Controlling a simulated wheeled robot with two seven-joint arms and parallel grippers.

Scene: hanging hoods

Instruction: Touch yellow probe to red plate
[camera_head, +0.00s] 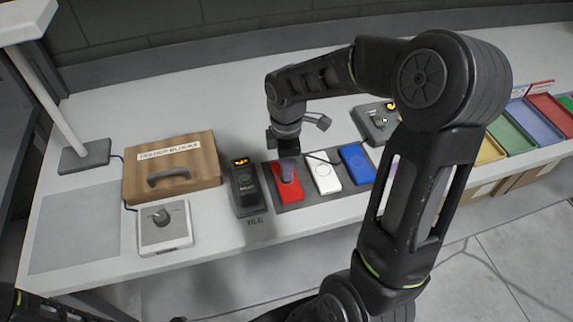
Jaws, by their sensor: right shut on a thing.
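The red plate (289,193) lies on a dark grey strip at the front middle of the bench. My right gripper (288,151) hangs above it, pointing down. It is shut on a translucent purplish cylinder (288,172), whose lower end is over the upper part of the red plate; I cannot tell whether they touch. The fingers are small and partly hidden in this view. I see no clearly yellow probe. My left gripper is out of view.
A white plate (323,173) and a blue plate (356,164) lie right of the red one. A black meter (246,188) stands left of it. A wooden box (171,169) and a knob unit (165,226) are further left. Coloured trays (511,130) stand at right.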

